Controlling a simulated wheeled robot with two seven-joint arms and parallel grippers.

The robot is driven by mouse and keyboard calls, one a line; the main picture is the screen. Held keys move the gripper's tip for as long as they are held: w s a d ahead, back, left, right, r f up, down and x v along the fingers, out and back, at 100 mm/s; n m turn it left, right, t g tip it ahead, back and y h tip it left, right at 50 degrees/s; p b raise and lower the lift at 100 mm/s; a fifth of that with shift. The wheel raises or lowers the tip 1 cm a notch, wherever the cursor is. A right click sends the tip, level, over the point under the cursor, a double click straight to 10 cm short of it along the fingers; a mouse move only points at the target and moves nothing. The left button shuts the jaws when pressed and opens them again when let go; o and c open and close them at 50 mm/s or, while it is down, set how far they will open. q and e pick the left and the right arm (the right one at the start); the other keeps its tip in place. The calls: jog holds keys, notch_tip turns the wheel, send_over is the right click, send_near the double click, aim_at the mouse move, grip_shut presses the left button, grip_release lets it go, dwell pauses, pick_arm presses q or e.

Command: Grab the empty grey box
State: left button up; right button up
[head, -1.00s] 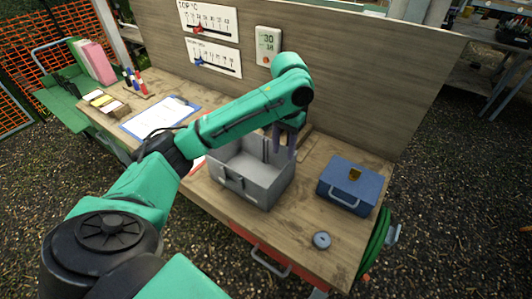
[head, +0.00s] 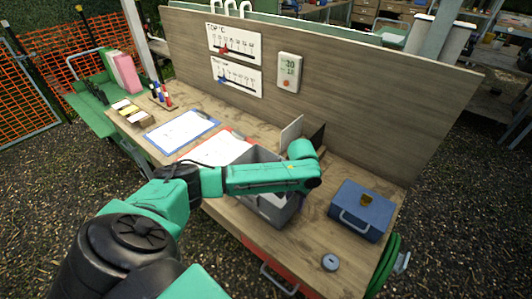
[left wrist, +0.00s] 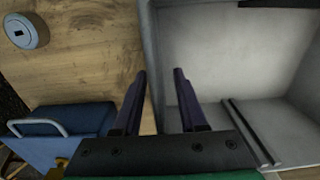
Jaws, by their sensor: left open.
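The grey box (head: 275,208) stands open-topped on the wooden bench, partly hidden behind my left forearm in the head view. In the left wrist view its pale inside (left wrist: 235,70) fills the right side, with a thin ridge on it and no loose contents in the part that shows. My left gripper (head: 304,190) is low at the box's right side. In the left wrist view the two purple fingers (left wrist: 160,75) are apart, with the box's side wall lying between them in the picture. I cannot tell whether they touch it. My right gripper is not in view.
A blue box (head: 360,208) with a handle and a round grey disc (head: 330,262) are to the right on the bench. Clipboards (head: 182,131) lie to the left. A wooden back panel (head: 370,105) stands behind. Bare bench shows around the disc.

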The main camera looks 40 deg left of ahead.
pick_arm(q)
jog(key=shift+w, duration=0.1)
grip_shut()
dwell(1.2)
